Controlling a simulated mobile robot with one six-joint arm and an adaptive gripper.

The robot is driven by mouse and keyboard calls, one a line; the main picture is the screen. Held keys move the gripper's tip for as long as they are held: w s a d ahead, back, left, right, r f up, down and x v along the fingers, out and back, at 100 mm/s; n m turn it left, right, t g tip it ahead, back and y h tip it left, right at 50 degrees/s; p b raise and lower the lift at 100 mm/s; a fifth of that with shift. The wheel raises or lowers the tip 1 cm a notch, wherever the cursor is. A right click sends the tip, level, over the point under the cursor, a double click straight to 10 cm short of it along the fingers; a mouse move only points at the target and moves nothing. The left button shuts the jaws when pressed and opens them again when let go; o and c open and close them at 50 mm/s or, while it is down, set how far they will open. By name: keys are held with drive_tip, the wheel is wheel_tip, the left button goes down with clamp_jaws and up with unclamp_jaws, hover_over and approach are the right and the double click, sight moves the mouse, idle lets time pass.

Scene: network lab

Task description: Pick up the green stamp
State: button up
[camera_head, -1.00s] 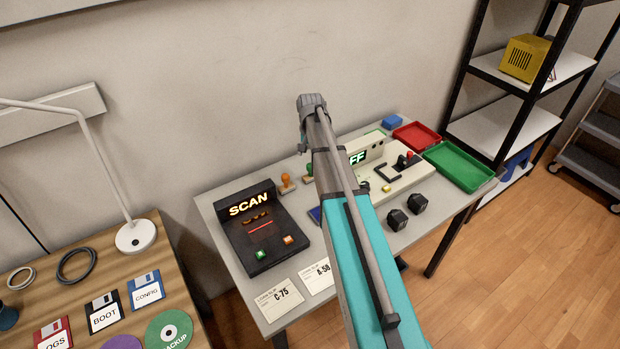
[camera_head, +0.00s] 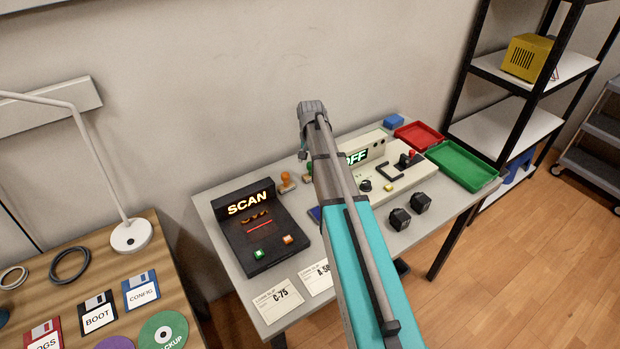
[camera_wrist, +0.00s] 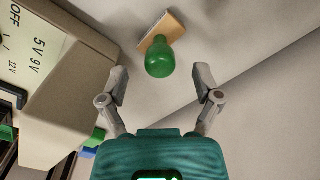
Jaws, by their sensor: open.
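The green stamp (camera_wrist: 160,58) shows in the wrist view, with a round green handle on a tan rectangular base. It stands on the grey table, ahead of and roughly between my open fingertips. My gripper (camera_wrist: 161,80) is open and empty, with a finger on each side and no contact visible. In the head view a small part of the green stamp (camera_head: 308,167) shows beside my arm, which hides the rest of it.
A cream device (camera_wrist: 55,75) marked OFF stands close to my left finger in the wrist view. An orange-handled stamp (camera_head: 287,181) and the black SCAN box (camera_head: 258,225) are left of my arm. Red (camera_head: 419,134) and green trays (camera_head: 460,166) sit to the right.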

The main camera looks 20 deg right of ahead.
drive_tip(key=shift+f+b, duration=0.7)
drive_tip(key=shift+f, duration=0.3)
clamp_jaws()
